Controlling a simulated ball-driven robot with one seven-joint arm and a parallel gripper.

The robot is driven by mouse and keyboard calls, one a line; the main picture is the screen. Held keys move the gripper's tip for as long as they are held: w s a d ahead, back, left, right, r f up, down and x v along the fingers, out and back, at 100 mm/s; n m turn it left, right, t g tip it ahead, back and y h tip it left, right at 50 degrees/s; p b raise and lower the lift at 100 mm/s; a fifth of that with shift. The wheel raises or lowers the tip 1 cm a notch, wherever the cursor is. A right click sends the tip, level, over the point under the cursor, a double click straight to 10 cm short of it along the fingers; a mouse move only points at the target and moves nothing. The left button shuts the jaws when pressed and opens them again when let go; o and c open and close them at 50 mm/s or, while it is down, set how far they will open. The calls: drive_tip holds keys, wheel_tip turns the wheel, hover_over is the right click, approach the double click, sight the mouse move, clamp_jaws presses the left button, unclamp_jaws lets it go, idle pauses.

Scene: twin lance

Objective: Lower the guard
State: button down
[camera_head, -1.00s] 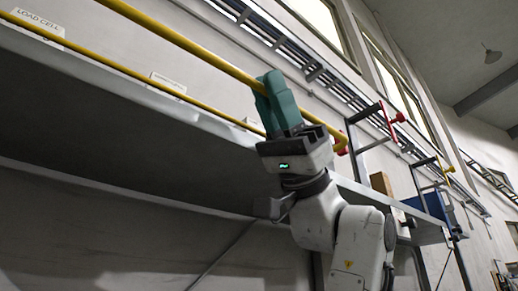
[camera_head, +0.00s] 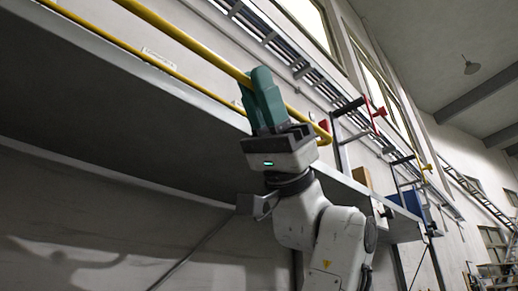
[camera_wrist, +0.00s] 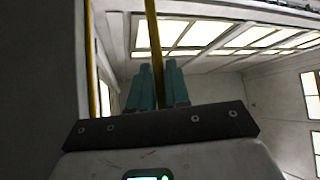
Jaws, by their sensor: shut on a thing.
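The guard is a yellow tubular bar (camera_head: 190,43) that runs along the front of a long grey shelf, seen from below in the head view. It bends down at its right end, and a thinner yellow bar runs below it. My gripper (camera_head: 260,82) has its green fingers shut around the upper bar near that right end. In the wrist view, the yellow bar (camera_wrist: 152,30) passes between the two green fingers of my gripper (camera_wrist: 157,78). The contact itself is partly hidden by the fingers.
The grey shelf (camera_head: 110,80) overhangs on the left. To the right are red-handled (camera_head: 375,112) and yellow-handled fittings, a cardboard-coloured box (camera_head: 362,177) and a blue box (camera_head: 408,201). A second yellow bar (camera_wrist: 92,60) stands left of the fingers in the wrist view.

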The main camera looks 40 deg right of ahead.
drive_tip(key=c, duration=1.2)
unclamp_jaws()
drive_tip(key=b+v, duration=0.1)
drive_tip(key=v, duration=0.9)
drive_tip(key=shift+d+f+b, duration=0.25)
drive_tip(key=shift+f+b, duration=0.1)
drive_tip(key=shift+w, duration=0.1)
